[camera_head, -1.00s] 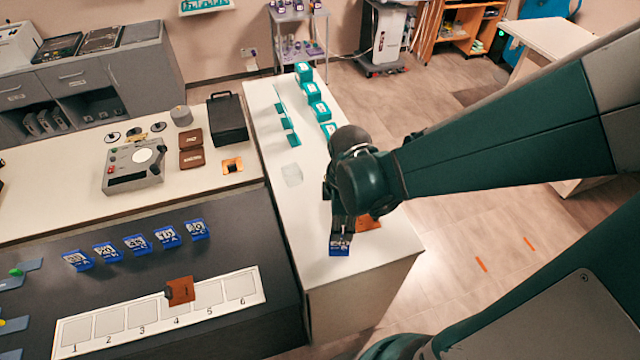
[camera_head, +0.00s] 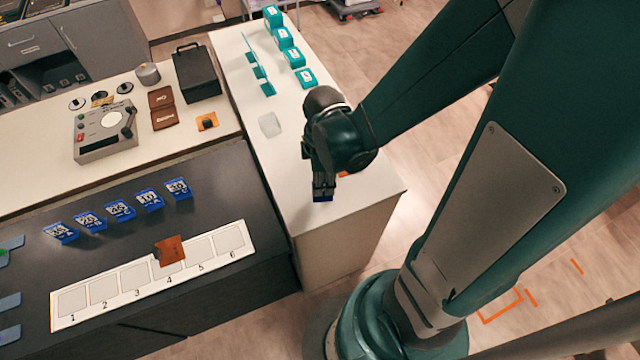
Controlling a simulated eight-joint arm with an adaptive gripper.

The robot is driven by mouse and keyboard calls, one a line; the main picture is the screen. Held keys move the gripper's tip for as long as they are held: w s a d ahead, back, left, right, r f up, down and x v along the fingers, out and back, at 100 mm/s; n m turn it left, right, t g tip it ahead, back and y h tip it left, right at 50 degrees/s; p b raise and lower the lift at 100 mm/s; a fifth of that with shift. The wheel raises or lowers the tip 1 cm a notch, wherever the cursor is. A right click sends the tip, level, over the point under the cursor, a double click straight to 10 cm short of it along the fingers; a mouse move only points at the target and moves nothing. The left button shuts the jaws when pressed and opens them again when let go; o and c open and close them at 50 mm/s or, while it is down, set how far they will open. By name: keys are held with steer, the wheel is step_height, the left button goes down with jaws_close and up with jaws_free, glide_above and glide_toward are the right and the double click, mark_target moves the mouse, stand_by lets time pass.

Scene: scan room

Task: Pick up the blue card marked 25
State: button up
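An orange piece (camera_head: 344,174) shows partly behind my gripper. A white strip with numbered slots (camera_head: 103,290) lies on the dark desk, with a brown-orange tile (camera_head: 170,250) at slot 4. Teal boxes (camera_head: 294,57) stand farther back on the white counter (camera_head: 365,195).

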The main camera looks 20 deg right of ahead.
stand_by(0.5)
jaws_close()
steer(key=shift+r, duration=0.15)
steer(key=shift+r+p, duration=0.65)
steer(key=shift+r, duration=4.2)
